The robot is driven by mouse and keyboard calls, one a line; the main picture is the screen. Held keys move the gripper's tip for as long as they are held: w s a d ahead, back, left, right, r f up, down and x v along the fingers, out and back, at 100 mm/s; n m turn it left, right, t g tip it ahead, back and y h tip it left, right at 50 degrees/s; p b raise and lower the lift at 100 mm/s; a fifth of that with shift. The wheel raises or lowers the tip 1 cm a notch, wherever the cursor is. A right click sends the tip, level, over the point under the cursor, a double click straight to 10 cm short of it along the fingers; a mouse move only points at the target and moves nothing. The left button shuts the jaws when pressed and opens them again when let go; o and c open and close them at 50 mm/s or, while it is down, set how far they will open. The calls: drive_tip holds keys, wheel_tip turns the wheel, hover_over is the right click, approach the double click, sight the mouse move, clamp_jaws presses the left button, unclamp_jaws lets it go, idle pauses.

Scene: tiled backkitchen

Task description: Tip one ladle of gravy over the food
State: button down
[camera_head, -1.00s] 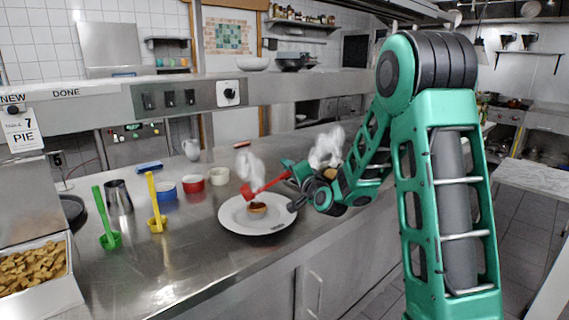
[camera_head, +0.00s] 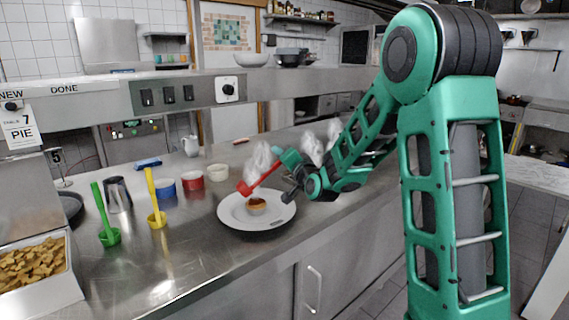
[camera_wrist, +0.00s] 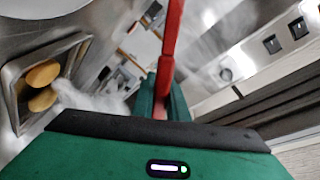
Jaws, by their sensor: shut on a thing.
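My gripper (camera_head: 285,160) is shut on the handle of a red ladle (camera_head: 265,173). The ladle slants down to the left, its bowl above the left back part of a white plate (camera_head: 232,216). A small round pie (camera_head: 257,206) with a browned top sits in the middle of the plate, just right of and below the ladle bowl in the picture. What is in the ladle cannot be seen. In the wrist view the red handle (camera_wrist: 172,45) rises from between my gripper's jaws (camera_wrist: 160,98).
The wrist view shows a tray (camera_wrist: 12,75) with two round brown items.

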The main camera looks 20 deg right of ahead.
drive_tip(key=a+r+n, duration=1)
drive_tip(key=a+r, duration=0.1)
drive_tip(key=a, duration=0.2)
drive_tip(key=shift+s+n, duration=0.35)
drive_tip(key=shift+n, duration=0.05)
idle(0.7)
